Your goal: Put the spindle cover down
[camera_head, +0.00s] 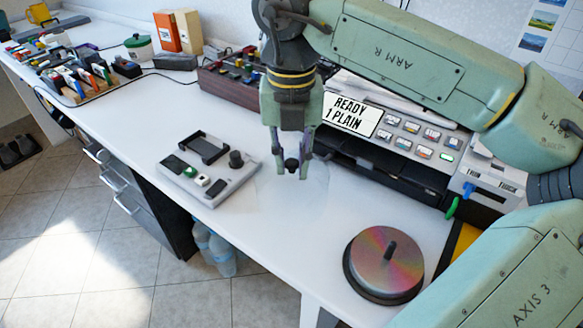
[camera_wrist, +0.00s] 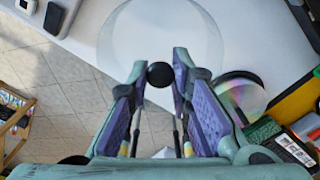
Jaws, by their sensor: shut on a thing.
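The spindle cover (camera_head: 314,190) is a clear, nearly invisible dome with a black knob on top. My gripper (camera_head: 291,172) points down and is shut on that knob. In the wrist view the knob (camera_wrist: 160,74) sits between the purple fingertips, and the cover's faint round outline (camera_wrist: 165,25) overlaps the white table. I cannot tell whether its lower rim touches the table. The disc spindle (camera_head: 384,264), a black base with shiny discs and a dark central post, stands uncovered at the table's front right. It also shows in the wrist view (camera_wrist: 240,97).
A small grey device (camera_head: 208,168) with buttons and a black knob lies left of my gripper. A printer-like machine (camera_head: 400,150) reading "READY 1 PLAIN" stands behind to the right. The white table (camera_head: 265,235) is bare between the device and the spindle; its front edge is near.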

